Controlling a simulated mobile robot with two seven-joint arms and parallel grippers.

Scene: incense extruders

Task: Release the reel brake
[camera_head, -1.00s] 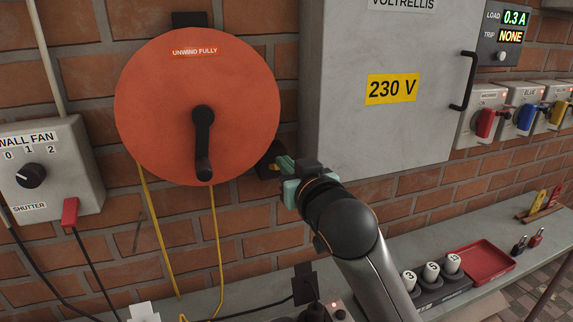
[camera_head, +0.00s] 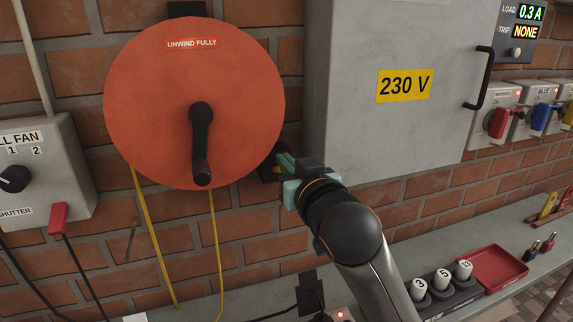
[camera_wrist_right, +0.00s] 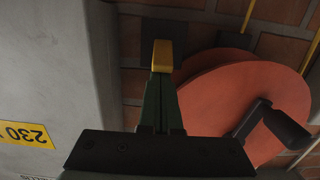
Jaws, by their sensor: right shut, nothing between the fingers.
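The orange reel (camera_head: 150,110) hangs on the brick wall, with a black crank on its face and yellow cord below. A black block (camera_head: 268,170) at its lower right edge looks like the brake mount. In the right wrist view a yellow piece, apparently the brake lever (camera_wrist_right: 162,55), shows right at my fingertips. My right gripper (camera_head: 284,161) is shut with nothing between its green fingers, at the black block. The fingers (camera_wrist_right: 160,82) hide part of the brake; I cannot tell whether they touch the lever. My left gripper is out of view.
A grey cabinet (camera_head: 345,135) marked 230 V stands close right of my gripper. A fan switch box (camera_head: 60,165) is at left. Below, the shelf holds numbered plugs (camera_head: 442,278) and a red tray (camera_head: 497,266).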

